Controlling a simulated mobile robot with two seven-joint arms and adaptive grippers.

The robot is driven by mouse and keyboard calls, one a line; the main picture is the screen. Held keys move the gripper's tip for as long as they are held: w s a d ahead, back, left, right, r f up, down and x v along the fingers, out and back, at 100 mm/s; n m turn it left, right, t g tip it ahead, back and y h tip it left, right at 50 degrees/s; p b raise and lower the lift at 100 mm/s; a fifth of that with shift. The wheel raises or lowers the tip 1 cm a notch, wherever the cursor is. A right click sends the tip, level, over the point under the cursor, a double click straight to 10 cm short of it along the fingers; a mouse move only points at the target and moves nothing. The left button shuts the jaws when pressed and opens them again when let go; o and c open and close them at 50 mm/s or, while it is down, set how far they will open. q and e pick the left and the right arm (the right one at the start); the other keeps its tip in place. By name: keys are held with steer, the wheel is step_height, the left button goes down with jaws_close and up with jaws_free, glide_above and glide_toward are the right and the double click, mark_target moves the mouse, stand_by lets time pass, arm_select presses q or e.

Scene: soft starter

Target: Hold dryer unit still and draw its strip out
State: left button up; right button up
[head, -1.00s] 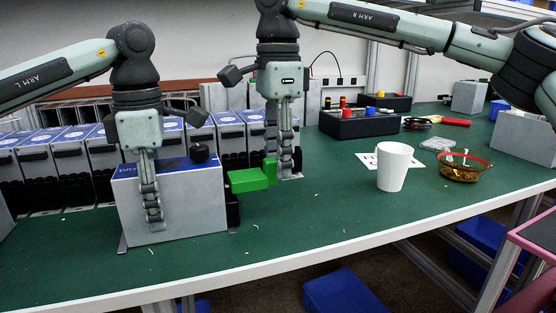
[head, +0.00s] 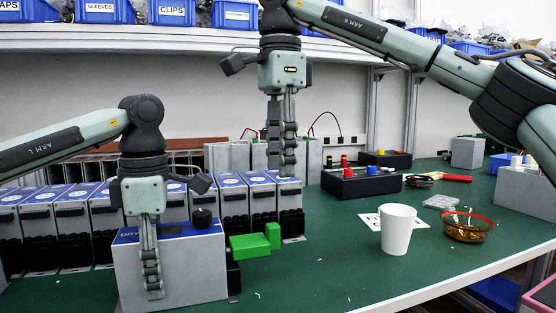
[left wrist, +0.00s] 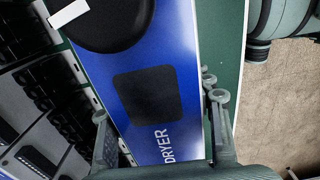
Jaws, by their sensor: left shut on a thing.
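The dryer unit (head: 185,270), a grey box with a blue top and black knob, stands at the table's front left. The left wrist view shows its blue top (left wrist: 180,75) marked DRYER. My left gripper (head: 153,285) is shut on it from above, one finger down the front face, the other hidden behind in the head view. The bright green strip (head: 250,246) sticks out of the unit's right side, with an upright tab at its outer end. My right gripper (head: 283,168) hangs above and behind the strip, apart from it and empty; its finger gap is unclear.
A row of similar grey units (head: 68,215) stands behind. A white cup (head: 397,229), an amber bowl (head: 468,228) and a black box with coloured knobs (head: 361,184) are to the right. The green table (head: 320,265) right of the strip is clear.

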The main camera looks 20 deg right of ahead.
arm_select(q)
steer(key=o, duration=1.6)
steer(key=shift+c, duration=0.2)
steer(key=shift+r, duration=0.1)
